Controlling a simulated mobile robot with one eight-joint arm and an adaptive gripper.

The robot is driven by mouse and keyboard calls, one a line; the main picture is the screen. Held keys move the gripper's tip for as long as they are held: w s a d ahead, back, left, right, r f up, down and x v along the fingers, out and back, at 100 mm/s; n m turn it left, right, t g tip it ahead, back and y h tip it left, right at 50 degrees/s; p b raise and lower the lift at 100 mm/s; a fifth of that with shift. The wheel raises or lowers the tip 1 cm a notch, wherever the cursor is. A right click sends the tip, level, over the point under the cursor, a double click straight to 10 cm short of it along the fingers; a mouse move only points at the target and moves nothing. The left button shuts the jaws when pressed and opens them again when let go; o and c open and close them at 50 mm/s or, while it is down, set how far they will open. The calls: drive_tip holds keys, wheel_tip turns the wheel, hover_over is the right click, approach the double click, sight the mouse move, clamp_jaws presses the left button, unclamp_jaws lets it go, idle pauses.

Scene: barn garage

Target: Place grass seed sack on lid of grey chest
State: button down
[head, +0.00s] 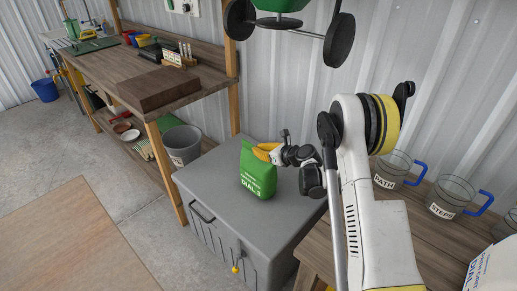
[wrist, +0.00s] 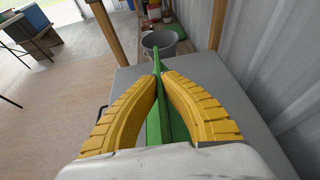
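The grass seed sack (head: 257,172) is a green bag with white lettering. It is upright at the lid of the grey chest (head: 216,178) in the head view. Whether its base touches the lid is hard to tell. My gripper (head: 264,152) has yellow fingers at the sack's upper right side. In the wrist view, the fingers (wrist: 160,82) close on the sack's thin top edge, and the green sack (wrist: 158,122) shows between and below them. The chest lid (wrist: 118,88) spreads out beneath.
A wooden workbench (head: 205,92) with a dark wood block stands beyond the chest. A grey bucket (head: 182,146) stands behind the chest. Labelled clear jugs (head: 392,170) are on a wooden table at right. Lid space around the sack is clear.

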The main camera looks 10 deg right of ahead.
drive_tip(key=c, duration=1.6)
unclamp_jaws()
drive_tip(key=p+v, duration=0.4)
drive_tip(key=v, duration=0.8)
drive_tip(key=s+a+r+n+g+h, duration=0.1)
drive_tip(key=s+a+r+n+g, duration=0.1)
drive_tip(key=s+a+r+n, duration=0.35)
drive_tip(key=s+a+r+n+g+h, duration=0.1)
drive_tip(key=s+a+r+n+h, duration=0.1)
drive_tip(key=s+r+n, duration=0.55)
drive_tip(key=s+r+n+h, duration=0.1)
drive_tip(key=s+r+n, duration=0.1)
drive_tip(key=s+n, duration=0.3)
drive_tip(key=s+r+n+g+h, duration=0.1)
drive_tip(key=s+n, duration=0.5)
drive_tip(key=s, duration=0.3)
drive_tip(key=s+r+n+h, duration=0.2)
drive_tip(key=s+n, duration=0.3)
drive_tip(key=s, duration=0.2)
drive_tip(key=shift+d+r+n, duration=0.3)
drive_tip(key=shift+r, duration=0.05)
